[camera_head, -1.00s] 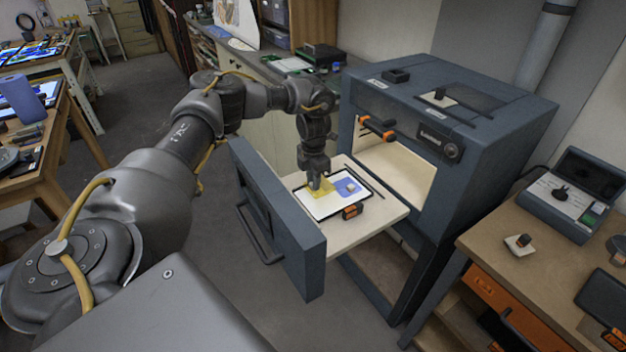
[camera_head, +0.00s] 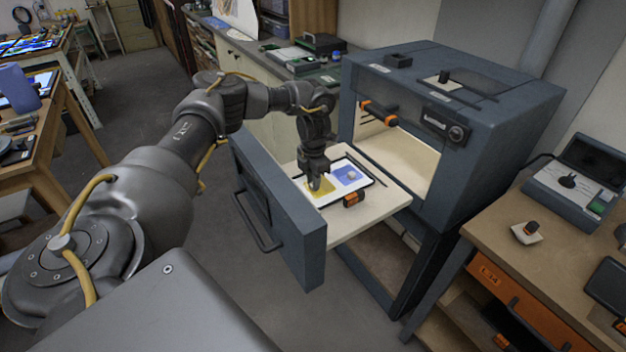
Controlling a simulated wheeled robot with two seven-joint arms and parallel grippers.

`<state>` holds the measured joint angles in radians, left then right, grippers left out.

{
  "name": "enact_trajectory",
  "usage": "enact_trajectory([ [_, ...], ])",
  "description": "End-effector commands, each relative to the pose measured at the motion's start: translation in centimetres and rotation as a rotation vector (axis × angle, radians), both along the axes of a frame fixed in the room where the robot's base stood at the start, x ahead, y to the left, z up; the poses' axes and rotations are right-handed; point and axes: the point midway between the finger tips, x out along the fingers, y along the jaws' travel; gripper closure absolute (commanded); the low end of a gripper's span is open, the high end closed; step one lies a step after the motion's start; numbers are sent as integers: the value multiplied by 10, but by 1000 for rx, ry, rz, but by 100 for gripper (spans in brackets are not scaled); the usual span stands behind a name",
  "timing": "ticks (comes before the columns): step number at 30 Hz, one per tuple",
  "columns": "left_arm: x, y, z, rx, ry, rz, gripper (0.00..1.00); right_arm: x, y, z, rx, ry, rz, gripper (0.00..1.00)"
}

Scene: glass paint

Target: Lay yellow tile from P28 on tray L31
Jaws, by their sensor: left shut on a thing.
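The yellow tile (camera_head: 324,191) is at the left part of a white tray (camera_head: 333,200) with a dark rim, on the pulled-out drawer of a blue-grey kiln. My left gripper (camera_head: 314,187) points down over the tile and is shut on it, at its left side. The tile looks flat and very close to the tray; I cannot tell if it rests fully on it. A blue tile (camera_head: 349,174) with a small pale piece on top lies beside it on the right. I cannot read a tray label. My right gripper is not in view.
The drawer's tall front panel (camera_head: 283,215) stands left of the tray. An orange-and-black block (camera_head: 354,198) sits at the tray's near edge. The kiln body (camera_head: 480,140) rises behind on the right. A wooden bench (camera_head: 540,262) holds a grey case (camera_head: 575,185) and small items.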

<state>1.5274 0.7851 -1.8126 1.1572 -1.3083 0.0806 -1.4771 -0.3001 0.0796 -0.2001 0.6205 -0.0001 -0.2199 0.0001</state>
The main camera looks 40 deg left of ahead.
Motion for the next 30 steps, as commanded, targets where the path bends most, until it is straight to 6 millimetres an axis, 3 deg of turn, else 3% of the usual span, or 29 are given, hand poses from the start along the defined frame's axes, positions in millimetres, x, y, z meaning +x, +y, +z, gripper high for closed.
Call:
enact_trajectory([
  [27, -2, 1, -1, 0, 0, 0, 100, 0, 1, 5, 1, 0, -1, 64],
  [28, -2, 1, -1, 0, 0, 0, 78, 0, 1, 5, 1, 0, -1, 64],
  [30, -2, 1, -1, 0, 0, 0, 69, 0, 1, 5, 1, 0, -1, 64],
])
